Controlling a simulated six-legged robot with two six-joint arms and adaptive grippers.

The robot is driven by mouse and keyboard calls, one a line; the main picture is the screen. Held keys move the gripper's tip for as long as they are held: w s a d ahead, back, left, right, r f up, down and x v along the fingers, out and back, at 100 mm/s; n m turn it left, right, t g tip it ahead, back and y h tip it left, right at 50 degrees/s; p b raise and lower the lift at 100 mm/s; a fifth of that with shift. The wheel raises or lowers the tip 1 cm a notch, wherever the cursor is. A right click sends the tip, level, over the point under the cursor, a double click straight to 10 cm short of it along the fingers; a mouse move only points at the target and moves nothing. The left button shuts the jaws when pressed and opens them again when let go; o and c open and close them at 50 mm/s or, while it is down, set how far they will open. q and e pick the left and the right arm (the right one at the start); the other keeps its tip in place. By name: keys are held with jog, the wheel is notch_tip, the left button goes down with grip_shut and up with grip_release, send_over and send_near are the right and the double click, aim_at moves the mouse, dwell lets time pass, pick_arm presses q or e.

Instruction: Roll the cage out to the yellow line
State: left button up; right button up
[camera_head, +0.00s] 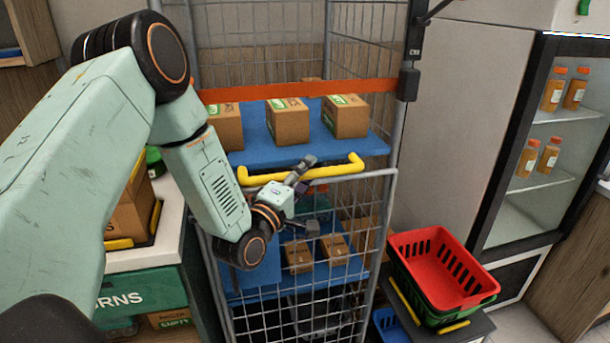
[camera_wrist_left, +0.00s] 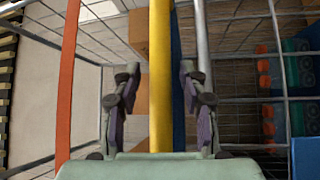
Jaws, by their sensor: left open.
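The cage (camera_head: 392,215) is a tall grey wire frame on the far side, with blue shelves holding cardboard boxes. A yellow handle bar (camera_head: 335,171) runs across its front at mid height. My left gripper (camera_head: 304,197) is at the handle, in front of the cage. In the left wrist view, the yellow handle (camera_wrist_left: 160,60) runs between the two spread fingers of my left gripper (camera_wrist_left: 158,105), with gaps on both sides. The fingers are open and not closed on it. My right gripper is not in view. No yellow line on the floor shows.
An orange strap (camera_head: 300,90) crosses the cage above the handle. Red and green baskets (camera_head: 440,268) sit on a dark stand at right, close to the cage. A fridge with bottles (camera_head: 545,150) stands behind them. A counter with boxes (camera_head: 135,258) is close at left.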

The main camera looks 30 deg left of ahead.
pick_arm(q)
jog(key=shift+c, duration=0.5)
grip_shut()
